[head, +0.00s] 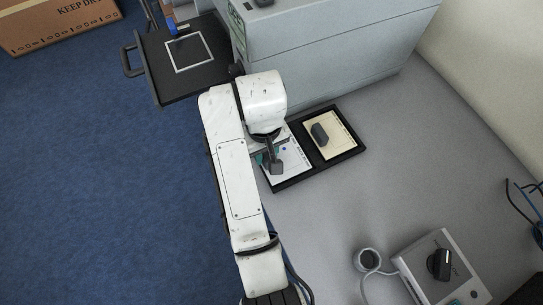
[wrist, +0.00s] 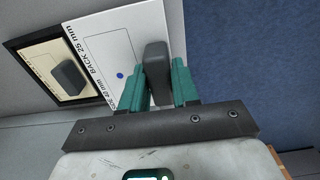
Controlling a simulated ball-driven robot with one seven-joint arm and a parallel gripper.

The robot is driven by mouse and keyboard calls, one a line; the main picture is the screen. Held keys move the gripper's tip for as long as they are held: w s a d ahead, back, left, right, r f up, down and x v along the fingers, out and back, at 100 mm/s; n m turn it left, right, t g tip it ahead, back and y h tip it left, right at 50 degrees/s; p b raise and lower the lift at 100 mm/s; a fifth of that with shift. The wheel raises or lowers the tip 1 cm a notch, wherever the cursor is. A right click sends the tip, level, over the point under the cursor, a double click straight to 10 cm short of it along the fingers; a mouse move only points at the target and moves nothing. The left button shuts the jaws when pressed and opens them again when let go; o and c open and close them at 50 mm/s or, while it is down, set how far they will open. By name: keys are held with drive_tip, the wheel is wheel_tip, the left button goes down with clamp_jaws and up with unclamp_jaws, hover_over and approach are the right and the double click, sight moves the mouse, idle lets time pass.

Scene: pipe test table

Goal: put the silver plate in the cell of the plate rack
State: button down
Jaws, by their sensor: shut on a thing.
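My gripper (wrist: 158,88) has green fingers shut on a dark grey upright block (wrist: 156,70), which also shows in the head view (head: 276,166). The block stands in front of a white printed panel (wrist: 105,45) with a blue dot. I cannot tell whether block and panel are joined. No plate is plainly silver, and I cannot tell which is meant.
A grey cabinet (head: 330,45) stands behind the tray. A black drawer (head: 160,75) with a silver-edged square (head: 190,52) sticks out at upper left. The tabletop between is clear.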

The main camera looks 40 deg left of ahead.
drive_tip(key=w+f, duration=0.1)
drive_tip(key=w+a+f, duration=0.1)
drive_tip(key=f, duration=0.1)
drive_tip(key=w+f, duration=0.1)
drive_tip(key=shift+w+a+f, duration=0.25)
drive_tip(key=shift+w+f, duration=0.05)
drive_tip(key=shift+f, duration=1.5)
drive_tip(key=shift+f, duration=0.1)
drive_tip(key=c, duration=0.8)
unclamp_jaws()
drive_tip(key=shift+c, duration=0.2)
wheel_tip(320, 180, up, 12)
drive_tip(key=shift+r, duration=0.1)
